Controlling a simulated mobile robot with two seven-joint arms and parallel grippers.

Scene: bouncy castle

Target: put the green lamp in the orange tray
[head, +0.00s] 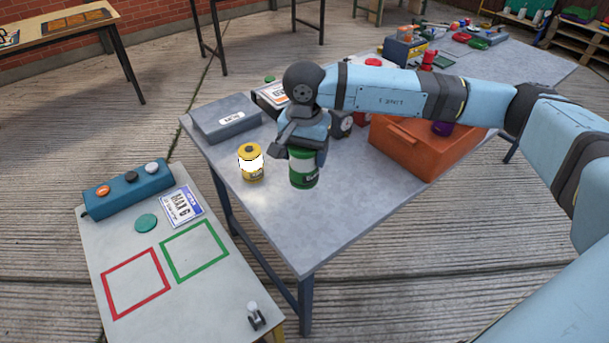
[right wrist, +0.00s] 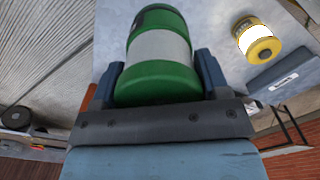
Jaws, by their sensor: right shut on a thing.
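The green lamp (head: 303,172) is a green cylinder with a pale band, upright at the grey table, partly hidden by my right gripper (head: 300,150). My right gripper comes down from above and is shut on the lamp. In the right wrist view the green lamp (right wrist: 160,55) sits between the two blue fingers (right wrist: 158,80). I cannot tell whether its base touches the table. The orange tray (head: 405,150) is a box-like orange container to the right, partly behind my right arm, with a dark purple thing at its far right. My left gripper is not in view.
A lit yellow lamp (head: 251,164) stands just left of the green one. A grey case (head: 225,118) lies behind it. A black device (head: 341,124) stands between the gripper and the tray. A lower table (head: 205,290) with red and green squares is at front left.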

